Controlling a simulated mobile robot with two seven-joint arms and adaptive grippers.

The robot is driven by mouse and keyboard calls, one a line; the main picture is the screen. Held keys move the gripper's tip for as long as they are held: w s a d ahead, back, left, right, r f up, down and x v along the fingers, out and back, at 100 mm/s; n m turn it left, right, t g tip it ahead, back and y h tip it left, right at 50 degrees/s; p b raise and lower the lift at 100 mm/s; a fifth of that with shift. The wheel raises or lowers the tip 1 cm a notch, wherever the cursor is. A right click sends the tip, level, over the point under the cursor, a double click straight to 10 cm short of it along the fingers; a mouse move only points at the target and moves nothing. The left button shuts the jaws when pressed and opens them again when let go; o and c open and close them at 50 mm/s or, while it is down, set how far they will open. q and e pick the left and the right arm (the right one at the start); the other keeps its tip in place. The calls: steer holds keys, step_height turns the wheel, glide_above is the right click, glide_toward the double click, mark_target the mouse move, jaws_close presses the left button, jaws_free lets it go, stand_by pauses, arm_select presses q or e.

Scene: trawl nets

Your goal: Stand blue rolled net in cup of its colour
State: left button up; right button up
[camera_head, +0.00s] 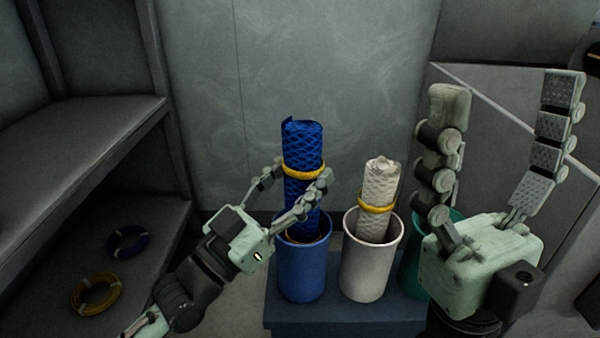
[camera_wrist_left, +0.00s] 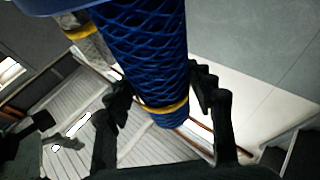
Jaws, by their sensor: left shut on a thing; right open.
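The blue rolled net (camera_head: 303,145) stands nearly upright, with a yellow band around its upper part. Its lower end is inside the mouth of the blue cup (camera_head: 302,275); how deep it sits is hidden by the cup wall. My left gripper (camera_head: 297,180) is shut on the blue net just above the cup rim, with a finger on each side. The blue net also fills the middle of the left wrist view (camera_wrist_left: 140,60), between the dark fingers. My right gripper (camera_head: 507,92) is open and empty, raised at the right.
A white cup (camera_head: 367,270) holding a white rolled net (camera_head: 380,185) stands right beside the blue cup. A green cup (camera_head: 410,265) is partly hidden behind my right gripper. The cups stand on a blue base (camera_head: 330,322). A shelf at left holds blue (camera_head: 127,242) and yellow (camera_head: 97,294) rings.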

mark_target(300, 125)
arm_select(q)
steer(key=o, duration=1.7)
steer(key=shift+r, duration=0.1)
step_height(300, 125, up, 10)
